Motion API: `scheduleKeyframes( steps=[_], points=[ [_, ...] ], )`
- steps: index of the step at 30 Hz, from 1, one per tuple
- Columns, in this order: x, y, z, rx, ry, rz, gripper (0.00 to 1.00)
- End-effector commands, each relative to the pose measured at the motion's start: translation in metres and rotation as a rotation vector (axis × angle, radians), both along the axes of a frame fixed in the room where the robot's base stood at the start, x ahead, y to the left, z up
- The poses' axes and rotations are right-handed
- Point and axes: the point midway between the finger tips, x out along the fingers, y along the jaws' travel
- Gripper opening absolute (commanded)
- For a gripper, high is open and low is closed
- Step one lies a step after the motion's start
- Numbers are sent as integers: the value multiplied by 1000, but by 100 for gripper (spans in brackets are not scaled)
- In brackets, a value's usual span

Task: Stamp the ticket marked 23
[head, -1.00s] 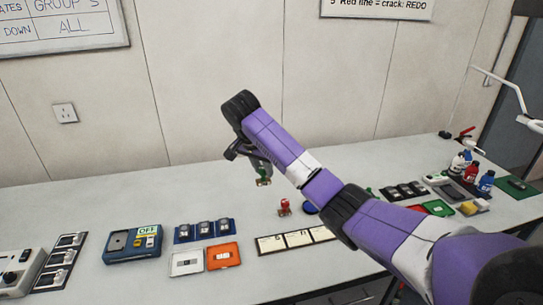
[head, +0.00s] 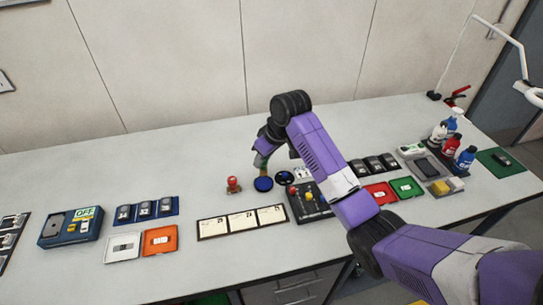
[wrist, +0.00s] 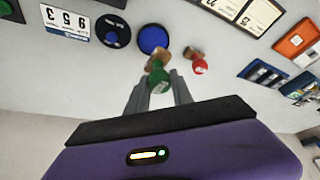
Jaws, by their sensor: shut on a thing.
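My gripper (wrist: 158,95) is shut on a green-handled stamp (wrist: 159,79). In the head view my gripper (head: 262,160) hangs just behind the blue ink pad (head: 263,184), partly hidden by the arm. The blue pad (wrist: 153,39) lies beyond the stamp in the wrist view; I cannot tell the height of the gap. A strip of three cream tickets (head: 243,222) lies at the front of the bench; it also shows upside down in the wrist view (wrist: 258,14). The ticket numbers are too small to read surely.
A red stamp (head: 233,184) stands left of the pad. A black round pad (head: 284,178) and a white number card (head: 302,174) lie to its right. A box with red and yellow knobs (head: 310,200) sits right of the tickets. The bench behind is clear.

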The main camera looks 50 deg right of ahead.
Motion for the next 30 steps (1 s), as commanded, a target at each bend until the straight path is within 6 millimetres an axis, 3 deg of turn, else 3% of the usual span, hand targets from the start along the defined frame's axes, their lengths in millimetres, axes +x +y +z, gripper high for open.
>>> scheduleKeyframes(
  steps=[6, 13, 30],
  points=[
    [6, 0, 3, 0, 1, 161, 2],
    [6, 0, -4, -2, 1, 188, 2],
    [6, 0, -54, -2, 1, 185, 2]
  ],
)
